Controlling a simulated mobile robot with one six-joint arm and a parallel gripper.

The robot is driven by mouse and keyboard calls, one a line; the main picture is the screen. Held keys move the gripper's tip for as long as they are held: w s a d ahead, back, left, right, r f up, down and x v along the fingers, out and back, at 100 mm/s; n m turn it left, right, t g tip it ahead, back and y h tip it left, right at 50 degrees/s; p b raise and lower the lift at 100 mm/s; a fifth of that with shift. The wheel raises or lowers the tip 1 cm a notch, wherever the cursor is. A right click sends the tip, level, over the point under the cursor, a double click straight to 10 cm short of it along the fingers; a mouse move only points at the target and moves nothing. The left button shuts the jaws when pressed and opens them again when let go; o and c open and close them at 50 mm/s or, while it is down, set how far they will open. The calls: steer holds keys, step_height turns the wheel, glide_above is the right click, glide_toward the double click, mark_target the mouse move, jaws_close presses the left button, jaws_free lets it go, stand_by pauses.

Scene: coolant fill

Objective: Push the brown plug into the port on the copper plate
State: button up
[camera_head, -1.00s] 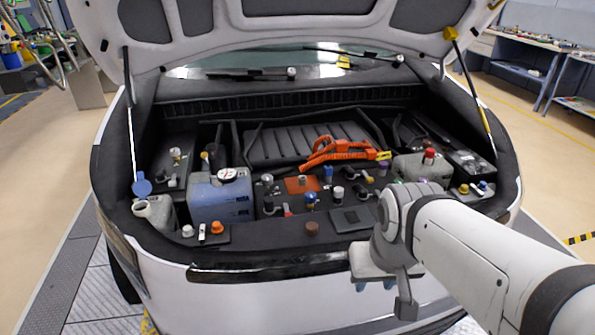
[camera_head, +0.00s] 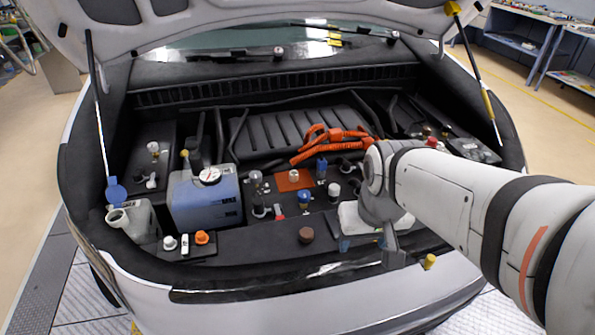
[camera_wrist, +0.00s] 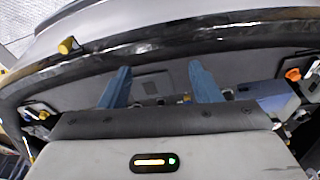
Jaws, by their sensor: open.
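The brown plug (camera_head: 306,235) sits on the dark front ledge of the engine bay in the head view. The copper plate (camera_head: 294,187) lies behind it, a little to the left, with a small pale fitting (camera_head: 294,174) on it. A port opening on the plate cannot be made out. My gripper (camera_head: 363,243) hangs over the ledge to the right of the plug, apart from it. In the wrist view its two blue fingers (camera_wrist: 158,78) stand wide apart with nothing between them. I cannot make out the plug in the wrist view.
A blue tank (camera_head: 205,200), an orange cap (camera_head: 202,237) and an open white filler neck (camera_head: 117,217) are at left. Orange cables (camera_head: 330,145) run behind the plate. A blue-topped fitting (camera_head: 305,197) stands between plate and plug. The raised hood is above.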

steer(key=w+a+f+n+g+p, duration=0.1)
steer(key=w+a+f+n+p, duration=0.2)
steer(key=w, duration=0.7)
steer(key=n+g+p, duration=0.1)
steer(key=n+p, duration=0.1)
steer(key=p, duration=0.2)
glide_above(307, 232)
step_height(307, 232, down, 5)
steer(key=shift+w+r, duration=0.15)
steer(key=shift+r, duration=0.05)
step_height(307, 232, down, 2)
steer(key=shift+f, duration=0.25)
steer(key=shift+f+p, duration=0.95)
steer(key=shift+f, duration=1.85)
steer(key=shift+c, duration=0.5)
steer(key=c, duration=0.9)
steer(key=shift+c, duration=0.2)
